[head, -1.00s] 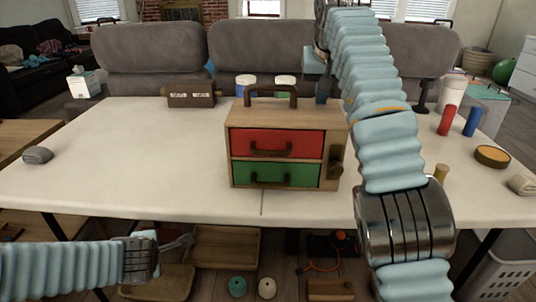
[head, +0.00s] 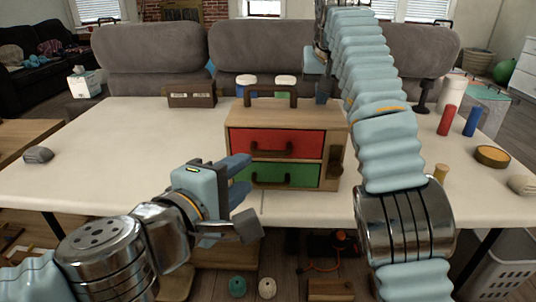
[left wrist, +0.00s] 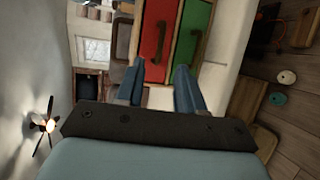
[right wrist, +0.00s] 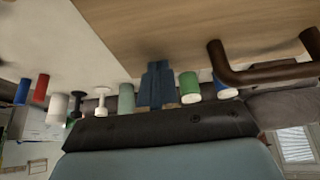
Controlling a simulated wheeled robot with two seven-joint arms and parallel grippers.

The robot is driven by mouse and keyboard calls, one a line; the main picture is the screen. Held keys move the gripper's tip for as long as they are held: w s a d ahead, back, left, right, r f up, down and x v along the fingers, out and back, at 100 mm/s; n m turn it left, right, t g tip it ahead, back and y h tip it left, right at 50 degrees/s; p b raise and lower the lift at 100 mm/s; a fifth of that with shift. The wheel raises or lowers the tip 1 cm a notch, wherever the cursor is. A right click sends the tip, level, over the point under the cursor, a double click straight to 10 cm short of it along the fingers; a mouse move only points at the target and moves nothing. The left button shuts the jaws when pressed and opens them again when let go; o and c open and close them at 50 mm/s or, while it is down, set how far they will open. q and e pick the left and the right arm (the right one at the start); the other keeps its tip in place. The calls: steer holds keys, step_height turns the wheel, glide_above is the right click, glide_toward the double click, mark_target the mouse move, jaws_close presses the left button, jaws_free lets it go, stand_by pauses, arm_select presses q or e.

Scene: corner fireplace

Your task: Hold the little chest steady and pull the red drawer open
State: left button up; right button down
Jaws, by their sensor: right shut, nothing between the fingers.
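The little chest (head: 243,113) is a wooden box standing on the white table, with a dark carrying handle (head: 270,88) on top. Its red drawer (head: 276,136) is the upper one and looks closed, flush above the green drawer (head: 300,173). My left gripper (head: 243,177) is open and empty in front of the chest's left side. In the left wrist view its separated fingers (left wrist: 158,75) point toward the red drawer (left wrist: 151,40) and its dark handle. My right gripper (right wrist: 158,66) is shut and empty at the chest's wooden surface; whether it touches is unclear.
A dark brown box (head: 190,95) stands back left on the table (head: 120,150); a grey object (head: 38,154) lies far left. Red (head: 447,120) and blue (head: 472,121) cylinders stand at right. Table space left of the chest is clear.

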mark_target(270, 154)
arm_select(q)
steer(key=x, duration=1.1)
steer(key=shift+a+f, duration=0.1)
steer(key=shift+f, duration=0.05)
steer(key=shift+c, duration=0.5)
jaws_close()
stand_by(0.4)
